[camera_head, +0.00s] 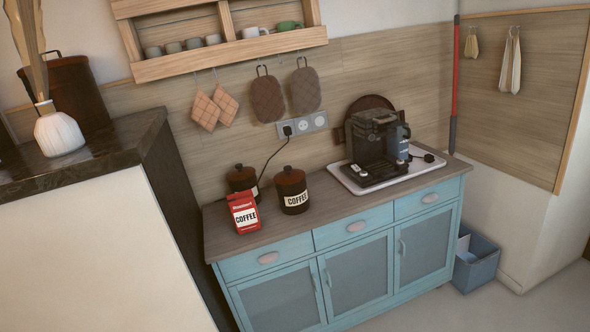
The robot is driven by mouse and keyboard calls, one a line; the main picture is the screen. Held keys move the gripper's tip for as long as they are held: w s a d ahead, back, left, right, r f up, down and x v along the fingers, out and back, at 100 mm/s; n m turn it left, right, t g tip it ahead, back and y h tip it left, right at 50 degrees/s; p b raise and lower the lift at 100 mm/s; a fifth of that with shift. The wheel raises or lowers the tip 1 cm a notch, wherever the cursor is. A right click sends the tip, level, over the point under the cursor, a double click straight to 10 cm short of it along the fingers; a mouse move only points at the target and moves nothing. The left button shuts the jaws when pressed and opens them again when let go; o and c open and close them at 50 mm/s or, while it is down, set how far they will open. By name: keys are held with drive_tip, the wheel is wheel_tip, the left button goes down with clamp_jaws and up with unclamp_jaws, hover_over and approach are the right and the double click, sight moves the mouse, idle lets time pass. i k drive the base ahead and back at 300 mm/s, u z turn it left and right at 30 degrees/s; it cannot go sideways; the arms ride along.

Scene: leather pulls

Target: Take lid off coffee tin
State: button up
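A dark coffee tin (295,199) with a cream COFFEE label stands upright on the wooden top of a blue cabinet. Its reddish-brown lid (290,176) with a small dark knob sits on it. A second, similar dark tin (241,179) stands behind it to the left, also lidded and partly hidden by a red COFFEE bag (244,213). My gripper does not show in this view.
A dark counter (110,148) rises at left. Pot holders (267,98) hang above from a wooden shelf (230,53).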

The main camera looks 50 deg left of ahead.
sight(289, 176)
drive_tip(key=u, duration=0.3)
drive_tip(key=i, duration=1.55)
drive_tip(key=u, duration=0.9)
drive_tip(key=i, duration=1.35)
drive_tip(key=u, duration=0.4)
